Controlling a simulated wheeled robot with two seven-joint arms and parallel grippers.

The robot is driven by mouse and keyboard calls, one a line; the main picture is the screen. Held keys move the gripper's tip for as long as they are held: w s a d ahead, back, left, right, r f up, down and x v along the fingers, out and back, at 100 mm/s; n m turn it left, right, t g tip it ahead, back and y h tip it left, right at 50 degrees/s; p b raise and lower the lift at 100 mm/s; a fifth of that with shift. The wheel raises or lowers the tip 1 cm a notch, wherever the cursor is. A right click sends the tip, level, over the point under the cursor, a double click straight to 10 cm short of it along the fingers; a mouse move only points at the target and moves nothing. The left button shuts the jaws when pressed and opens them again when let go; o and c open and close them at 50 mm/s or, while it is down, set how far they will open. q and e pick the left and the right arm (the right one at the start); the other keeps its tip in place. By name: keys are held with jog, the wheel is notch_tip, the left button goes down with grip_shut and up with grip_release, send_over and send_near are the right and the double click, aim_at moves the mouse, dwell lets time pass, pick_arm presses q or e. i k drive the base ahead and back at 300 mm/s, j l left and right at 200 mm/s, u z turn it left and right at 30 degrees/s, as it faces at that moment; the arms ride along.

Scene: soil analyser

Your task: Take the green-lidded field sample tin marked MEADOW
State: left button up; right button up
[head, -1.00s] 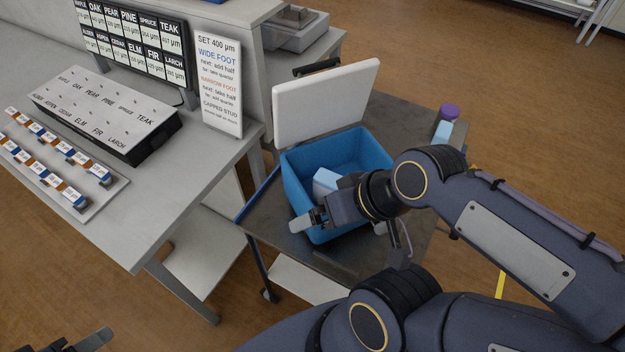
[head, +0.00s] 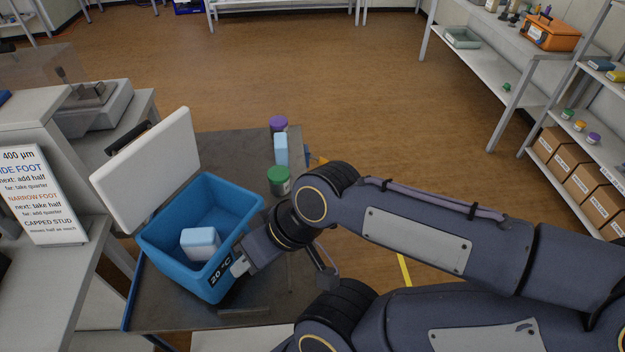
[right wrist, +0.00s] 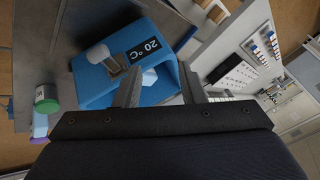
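A green-lidded tin (head: 279,181) stands on the dark cart top, just right of the blue cool box. It also shows at the left in the right wrist view (right wrist: 46,102). I cannot read its marking. My right gripper (head: 238,268) is at the box's front wall, near its "20 °C" display, to the left of and nearer than the tin. In the right wrist view my right gripper (right wrist: 160,75) has its fingers apart with nothing seen held between them. My left gripper is out of view.
The blue cool box (head: 158,240) has its white lid open and a pale block (head: 200,243) inside. A light blue block (head: 281,150) and a purple-lidded tin (head: 279,124) stand behind the green-lidded tin. Shelves at right hold small lidded tins (head: 568,114) and cardboard boxes (head: 586,184).

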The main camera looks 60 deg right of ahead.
aim_at(279, 176)
jog(key=z, duration=1.55)
jog(key=l+u, duration=0.4)
jog(key=k+l+u, duration=0.1)
jog(key=l+u, duration=0.35)
jog(key=k+l+u, duration=0.15)
jog(key=l+u, duration=0.25)
jog(key=k+l+u, duration=0.2)
jog(key=l+u, duration=0.2)
jog(key=i+l+u, duration=0.15)
jog(key=l+u, duration=0.95)
jog(key=l, duration=0.25)
